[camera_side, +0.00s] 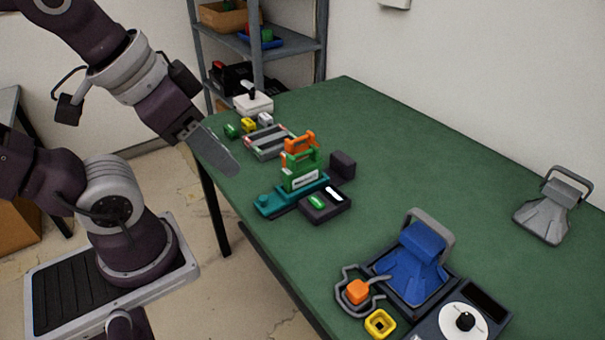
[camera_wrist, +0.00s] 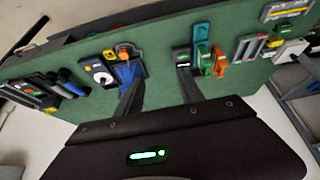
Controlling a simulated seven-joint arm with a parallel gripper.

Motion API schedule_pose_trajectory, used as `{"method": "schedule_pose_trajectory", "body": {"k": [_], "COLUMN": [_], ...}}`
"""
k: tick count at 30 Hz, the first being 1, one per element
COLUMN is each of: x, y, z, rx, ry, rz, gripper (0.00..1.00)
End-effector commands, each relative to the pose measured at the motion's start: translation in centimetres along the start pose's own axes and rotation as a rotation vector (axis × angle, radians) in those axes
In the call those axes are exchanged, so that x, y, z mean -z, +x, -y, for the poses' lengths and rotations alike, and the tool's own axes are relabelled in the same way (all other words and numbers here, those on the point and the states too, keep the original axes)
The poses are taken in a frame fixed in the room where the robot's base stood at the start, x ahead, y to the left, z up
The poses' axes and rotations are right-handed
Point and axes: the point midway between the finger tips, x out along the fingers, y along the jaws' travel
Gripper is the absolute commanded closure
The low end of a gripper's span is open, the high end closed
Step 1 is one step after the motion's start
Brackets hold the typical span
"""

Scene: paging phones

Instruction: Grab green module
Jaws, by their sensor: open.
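A green module (camera_side: 301,178) with an upright handle and a white label stands on a teal base (camera_side: 268,204) near the middle of the table. An orange handled module (camera_side: 301,143) stands right behind it. In the wrist view the green module (camera_wrist: 205,62) is beyond the right fingertip, with the orange module (camera_wrist: 220,66) beside it. My gripper (camera_side: 216,150) is open and empty, above the table's left edge and apart from the modules. Its two fingers also show spread in the wrist view (camera_wrist: 160,92).
A dark box (camera_side: 326,204) with a green light adjoins the teal base. A grey tray (camera_side: 268,143) and small green, yellow and white blocks lie behind. A blue device (camera_side: 414,264) and a dial unit (camera_side: 463,321) stand at the front right.

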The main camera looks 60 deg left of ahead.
Motion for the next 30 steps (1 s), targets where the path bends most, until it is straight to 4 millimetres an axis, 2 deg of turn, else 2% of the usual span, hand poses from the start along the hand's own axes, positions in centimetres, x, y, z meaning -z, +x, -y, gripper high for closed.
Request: {"method": "schedule_pose_trajectory", "body": {"k": [4, 7, 15, 17, 20, 21, 23, 24, 26, 27, 30], "x": [0.0, 0.0, 0.1, 1.0, 5.3, 7.4, 10.4, 12.0, 13.7, 14.4, 14.8], "y": [0.0, 0.0, 0.1, 0.7, 3.9, 5.9, 9.3, 11.6, 15.2, 17.7, 23.4], "z": [0.0, 0.0, 0.1, 0.6, 3.2, 4.9, 7.6, 9.3, 11.5, 12.7, 14.9], "rx": [0.000, 0.000, 0.002, 0.020, 0.097, 0.136, 0.184, 0.205, 0.217, 0.213, 0.169], "ry": [0.000, 0.000, 0.000, 0.001, 0.021, 0.043, 0.089, 0.126, 0.180, 0.212, 0.271], "rz": [0.000, 0.000, -0.001, -0.007, -0.044, -0.066, -0.103, -0.129, -0.170, -0.198, -0.287], "gripper": [0.55, 0.44, 0.44, 0.44, 0.44, 0.44, 0.44, 0.44, 0.44, 0.44, 0.44]}}
